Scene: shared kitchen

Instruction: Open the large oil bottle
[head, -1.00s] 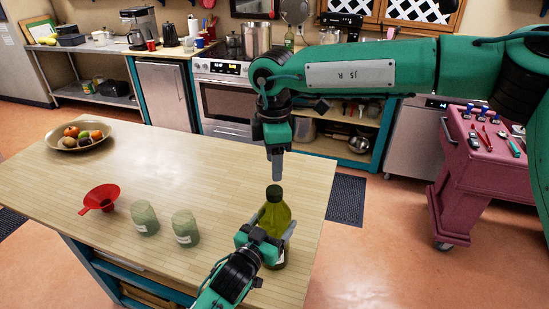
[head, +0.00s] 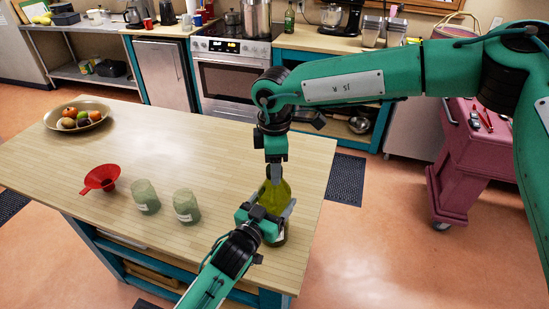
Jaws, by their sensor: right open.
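The large oil bottle (head: 279,190), green glass with a pale label low down, stands upright on the light wooden island top. My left gripper (head: 266,220) is at the bottle's body with its fingers on either side, closed around it. My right gripper (head: 274,174) points straight down at the top of the bottle, its jaws open around the cap. The cap is mostly hidden by the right gripper, and I cannot tell whether the fingers touch it.
A red funnel (head: 101,178) and two greenish jars (head: 146,197) (head: 186,206) stand left of the bottle. A fruit bowl (head: 77,113) is at the far left. The island's right edge (head: 318,218) is close to the bottle. A pink cart (head: 470,160) stands on the right.

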